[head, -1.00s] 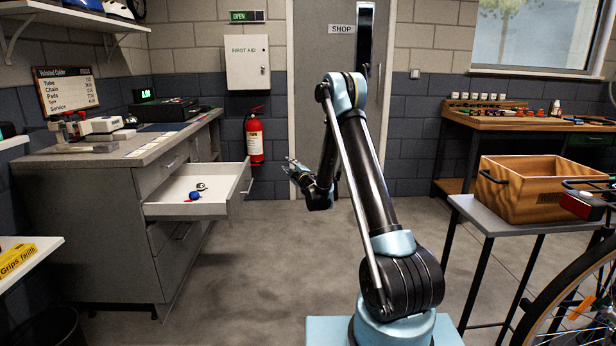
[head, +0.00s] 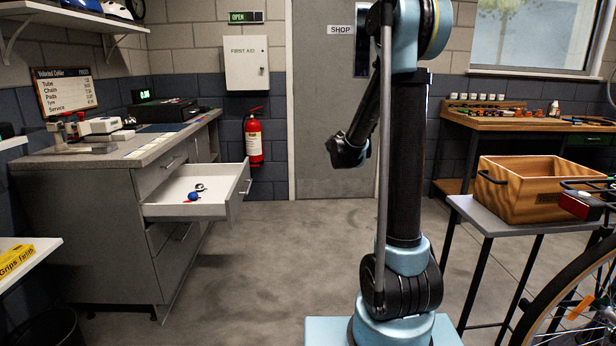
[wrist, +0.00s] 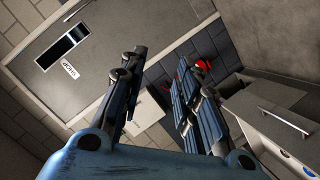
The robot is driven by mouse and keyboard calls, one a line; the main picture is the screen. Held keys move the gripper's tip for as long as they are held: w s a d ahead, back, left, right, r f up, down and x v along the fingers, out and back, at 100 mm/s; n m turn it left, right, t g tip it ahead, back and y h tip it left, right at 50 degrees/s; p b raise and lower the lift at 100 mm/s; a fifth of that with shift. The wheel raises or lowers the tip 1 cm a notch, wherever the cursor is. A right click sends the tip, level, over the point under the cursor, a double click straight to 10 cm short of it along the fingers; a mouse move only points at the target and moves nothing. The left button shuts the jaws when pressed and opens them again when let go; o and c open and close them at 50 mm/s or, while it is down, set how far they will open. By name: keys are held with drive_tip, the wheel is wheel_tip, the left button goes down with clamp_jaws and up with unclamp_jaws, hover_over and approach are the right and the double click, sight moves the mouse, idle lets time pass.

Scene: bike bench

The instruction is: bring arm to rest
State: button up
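My gripper (wrist: 160,80) shows in the wrist view with its two dark fingers spread well apart and nothing between them. In the head view my arm stands nearly upright, and its forearm hangs down and away in front of the door. The fingers cannot be made out there behind my dark wrist. No object is held. The open drawer (head: 184,211) of the grey cabinet lies to the left of my arm, apart from it.
The grey counter (head: 100,160) stands at left. A red fire extinguisher (head: 253,138) and a first aid box (head: 246,62) are on the back wall. A wooden crate (head: 530,195) sits on a stand at right, near a bike wheel (head: 570,300). The middle floor is clear.

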drive_tip(key=s+d+f+m+g, duration=0.1)
drive_tip(key=s+d+m+g, duration=0.15)
drive_tip(key=s, duration=0.55)
drive_tip(key=s+d+f+m+g+h, duration=0.1)
drive_tip(key=s+d+g, duration=0.15)
drive_tip(key=s, duration=0.55)
drive_tip(key=s+d+f+m+g, duration=0.1)
drive_tip(key=s+d+f, duration=0.1)
drive_tip(key=s+d, duration=0.35)
drive_tip(key=s+a+f+m+g, duration=0.1)
drive_tip(key=s+f+g, duration=0.1)
drive_tip(key=s, duration=0.8)
drive_tip(key=s+a+f+m+g+y, duration=0.1)
drive_tip(key=s+f, duration=0.4)
drive_tip(key=s, duration=0.5)
drive_tip(key=s+a+f+m+g+y, duration=0.1)
drive_tip(key=s+a+f+g, duration=0.1)
drive_tip(key=s, duration=0.9)
drive_tip(key=shift+f+g, duration=0.7)
drive_tip(key=shift+f, duration=0.25)
drive_tip(key=shift+w+f, duration=0.2)
drive_tip(key=shift+w, duration=0.2)
